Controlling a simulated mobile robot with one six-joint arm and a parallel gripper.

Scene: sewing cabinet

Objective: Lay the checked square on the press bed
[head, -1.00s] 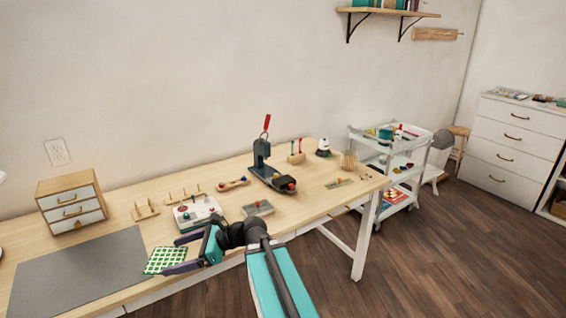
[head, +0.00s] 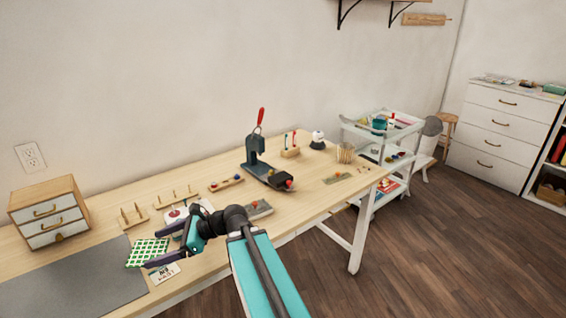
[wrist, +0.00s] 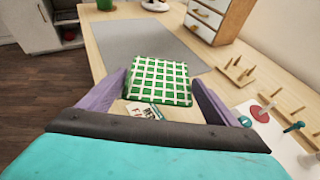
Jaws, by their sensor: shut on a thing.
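The green-and-white checked square (head: 147,252) is between the fingers of my gripper (head: 152,249), which is shut on it. In the wrist view the square (wrist: 158,80) spans the space between the two purple fingers (wrist: 160,84), flat side toward the camera. It looks held over the table near the grey mat's right edge; its exact height is hard to tell. The press (head: 255,151), dark with a red lever, stands farther back to the right. Its low dark bed (head: 266,175) reaches toward the front, with a red knob (head: 289,184) at its end.
A small printed card (head: 164,274) lies below the square. The grey mat (head: 75,285) and a drawer box (head: 48,210) are at left. Peg racks (head: 175,198), a tray with coloured pieces (head: 226,184) and a grey block (head: 258,210) lie between my gripper and the press.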

